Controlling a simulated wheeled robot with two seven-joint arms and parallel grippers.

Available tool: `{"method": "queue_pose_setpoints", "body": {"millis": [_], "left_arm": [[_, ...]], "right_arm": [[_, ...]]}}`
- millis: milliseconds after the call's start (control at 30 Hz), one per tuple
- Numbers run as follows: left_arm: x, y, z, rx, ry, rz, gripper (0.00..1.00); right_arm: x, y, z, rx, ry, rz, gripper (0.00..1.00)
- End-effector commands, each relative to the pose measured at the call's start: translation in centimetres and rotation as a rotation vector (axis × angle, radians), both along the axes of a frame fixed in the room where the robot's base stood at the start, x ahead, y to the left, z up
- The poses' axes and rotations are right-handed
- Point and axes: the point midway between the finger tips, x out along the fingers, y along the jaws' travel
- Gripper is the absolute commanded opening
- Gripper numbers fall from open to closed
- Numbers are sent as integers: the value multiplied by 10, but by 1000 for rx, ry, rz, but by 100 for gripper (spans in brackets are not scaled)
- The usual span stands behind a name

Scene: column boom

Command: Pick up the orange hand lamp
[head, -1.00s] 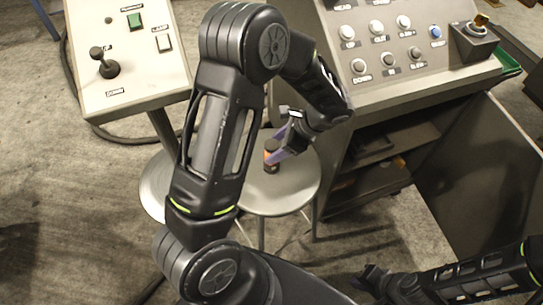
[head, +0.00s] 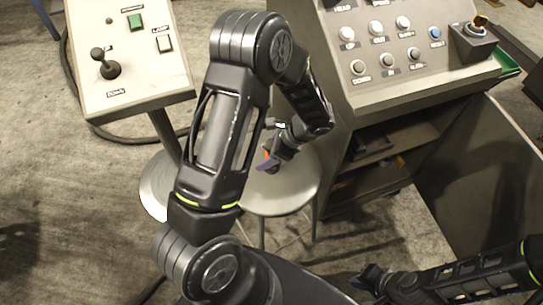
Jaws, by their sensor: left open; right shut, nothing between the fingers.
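The hand lamp (head: 266,155) shows only as a small orange patch at the stool top in the head view. My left gripper and forearm hide most of it. My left gripper (head: 268,164), with purple fingers, is open right at the lamp, over the round grey stool (head: 290,196). I cannot tell whether the fingers touch the lamp or stand around it. My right gripper (head: 364,279) is shut and empty at the lower right, low and away from the stool.
A control box with a joystick (head: 110,68) stands on a post at the left. A large grey console (head: 390,75) with several knobs stands close behind the stool at the right, with open shelves and a door panel (head: 480,180) below. Bare floor lies at the left.

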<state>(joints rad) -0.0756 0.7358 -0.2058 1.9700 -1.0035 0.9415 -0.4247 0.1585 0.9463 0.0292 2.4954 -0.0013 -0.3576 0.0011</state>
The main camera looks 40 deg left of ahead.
Motion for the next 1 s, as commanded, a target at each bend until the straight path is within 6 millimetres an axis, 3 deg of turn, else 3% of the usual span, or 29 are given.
{"method": "queue_pose_setpoints", "body": {"millis": [433, 1000], "left_arm": [[0, 0, 0, 0, 0, 0, 61], [0, 0, 0, 0, 0, 0, 15]], "right_arm": [[0, 0, 0, 0, 0, 0, 0], [0, 0, 0, 0, 0, 0, 0]]}}
